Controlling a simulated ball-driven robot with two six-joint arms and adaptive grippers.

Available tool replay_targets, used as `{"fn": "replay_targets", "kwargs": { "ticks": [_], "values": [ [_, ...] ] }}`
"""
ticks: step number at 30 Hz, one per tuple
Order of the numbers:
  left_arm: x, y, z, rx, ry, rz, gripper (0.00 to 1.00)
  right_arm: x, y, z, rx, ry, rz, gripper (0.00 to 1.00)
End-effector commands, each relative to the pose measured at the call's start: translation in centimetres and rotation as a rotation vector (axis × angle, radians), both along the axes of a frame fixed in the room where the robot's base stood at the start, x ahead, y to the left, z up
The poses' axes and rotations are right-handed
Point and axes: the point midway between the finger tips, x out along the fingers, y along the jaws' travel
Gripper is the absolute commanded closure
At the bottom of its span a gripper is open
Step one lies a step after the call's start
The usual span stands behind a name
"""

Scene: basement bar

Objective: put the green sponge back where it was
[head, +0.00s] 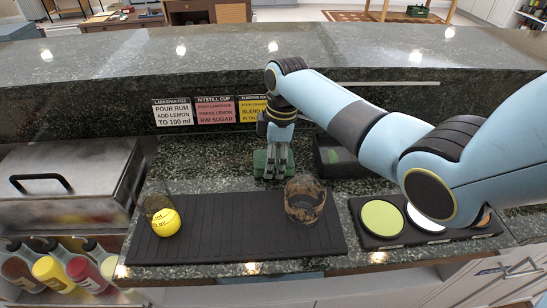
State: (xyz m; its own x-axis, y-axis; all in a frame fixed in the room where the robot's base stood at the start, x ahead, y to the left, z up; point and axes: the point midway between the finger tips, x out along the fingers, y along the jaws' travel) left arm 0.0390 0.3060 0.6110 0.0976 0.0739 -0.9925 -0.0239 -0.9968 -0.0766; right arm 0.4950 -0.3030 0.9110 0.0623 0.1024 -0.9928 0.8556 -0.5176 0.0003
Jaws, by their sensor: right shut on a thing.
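My right gripper (274,170) reaches down from the right and is shut on the green sponge (260,163). The sponge is at the counter's back part, behind the black ribbed mat (225,228) and just left of a dark open box (343,170). The fingers cover part of the sponge, and I cannot tell whether it touches the counter. My left gripper is not in view.
Right is a black tray (370,239) with green and white discs. Recipe cards (215,111) line the back wall.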

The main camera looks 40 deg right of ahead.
Motion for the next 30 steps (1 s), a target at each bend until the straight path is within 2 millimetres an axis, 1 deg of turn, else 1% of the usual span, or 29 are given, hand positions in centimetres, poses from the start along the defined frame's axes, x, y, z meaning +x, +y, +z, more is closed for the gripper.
{"fn": "replay_targets", "kwargs": {
  "ticks": [8,9,14,23,26,29,30],
  "values": [
    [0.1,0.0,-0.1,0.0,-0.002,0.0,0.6,0.0,0.0,-0.3,0.0,0.0,0.0,0.71],
    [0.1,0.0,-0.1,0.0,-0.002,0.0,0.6,0.0,0.0,-0.3,0.0,0.0,0.0,0.38],
    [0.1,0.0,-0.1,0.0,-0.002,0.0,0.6,0.0,0.0,-0.2,0.0,0.0,0.0,0.17],
    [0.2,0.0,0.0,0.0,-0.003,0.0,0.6,0.0,0.0,0.0,-0.001,-0.001,0.0,0.17],
    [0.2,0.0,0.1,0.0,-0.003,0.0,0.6,0.0,-0.2,0.8,-0.001,-0.003,0.0,0.17],
    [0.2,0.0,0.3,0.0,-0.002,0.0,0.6,0.0,-0.4,2.6,-0.003,-0.004,0.0,0.17],
    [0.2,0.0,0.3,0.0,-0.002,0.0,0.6,-0.1,-0.5,3.5,-0.003,-0.005,0.001,0.17]
  ]
}}
